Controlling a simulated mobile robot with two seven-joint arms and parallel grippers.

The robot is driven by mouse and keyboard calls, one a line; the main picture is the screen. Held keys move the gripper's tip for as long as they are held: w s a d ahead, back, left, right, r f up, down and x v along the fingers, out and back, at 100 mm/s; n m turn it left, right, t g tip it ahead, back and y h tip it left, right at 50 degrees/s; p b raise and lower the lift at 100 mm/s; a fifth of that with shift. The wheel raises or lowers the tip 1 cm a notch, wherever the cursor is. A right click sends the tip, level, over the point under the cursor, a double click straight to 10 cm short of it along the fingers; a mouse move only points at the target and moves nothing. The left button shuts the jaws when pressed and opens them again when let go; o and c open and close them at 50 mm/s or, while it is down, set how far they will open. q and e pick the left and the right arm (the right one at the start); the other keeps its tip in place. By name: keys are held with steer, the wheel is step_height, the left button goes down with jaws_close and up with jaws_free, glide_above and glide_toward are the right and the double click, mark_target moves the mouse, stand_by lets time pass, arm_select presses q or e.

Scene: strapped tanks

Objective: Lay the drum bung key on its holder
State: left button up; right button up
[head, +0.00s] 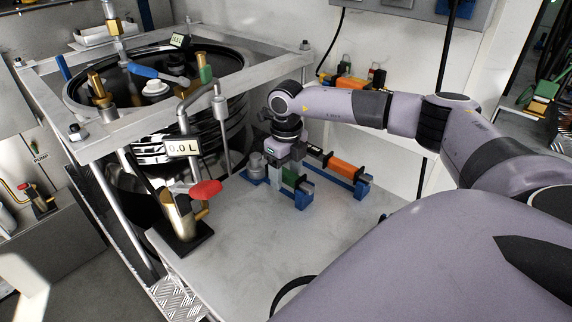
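My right gripper (277,176) points down at a low blue holder (303,197) on the grey bench. A tool with a green grip (290,178) and a grey rounded end (257,164) lies along this holder; it looks like the drum bung key, but I cannot be sure. The gripper covers its middle, and I cannot tell whether the fingers are closed on it or whether it rests fully in the holder. My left gripper is not in view.
Behind it, a tool with an orange grip (347,167) lies on another blue holder (361,187). A framed black drum (150,145) stands left, with a red-handled tap (205,190) in front. The bench's front middle (245,240) is clear. More coloured tools (352,82) sit by the back wall.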

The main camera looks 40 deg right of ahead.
step_height(320, 180, up, 7)
steer(key=shift+r, duration=0.1)
stand_by(0.5)
steer(key=shift+s, duration=0.1)
stand_by(0.6)
